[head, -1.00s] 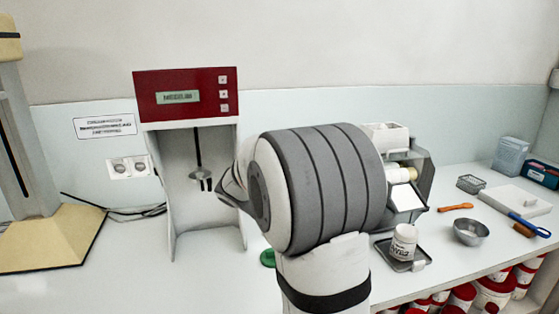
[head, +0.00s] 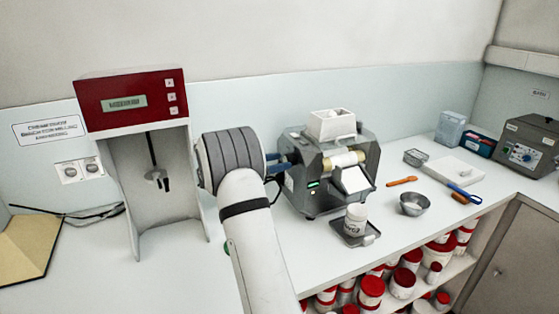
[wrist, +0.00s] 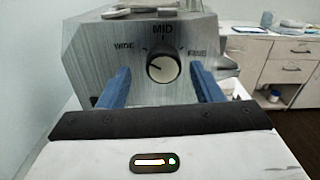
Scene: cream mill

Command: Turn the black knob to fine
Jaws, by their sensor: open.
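The black knob (wrist: 162,66) with a pale face sits on the grey side panel of the mill (wrist: 90,50), marked WIDE at left, MID on top and FINE at right. A short dark mark on its face seems to point left, toward the WIDE side. My gripper (wrist: 159,72) is open, one blue finger either side of the knob in the wrist view, with nothing held. I cannot tell whether the fingertips reach the knob. In the head view my gripper (head: 279,167) is at the left side of the mill (head: 310,190), and the knob is hidden.
A red-topped stand mixer (head: 130,100) stands left of my arm. A white jar (head: 354,218) on a small tray (head: 372,236) is before the mill. A metal bowl (head: 414,203) and an orange spoon (head: 402,181) lie right. Red-lidded tubs (head: 372,290) fill the shelf below.

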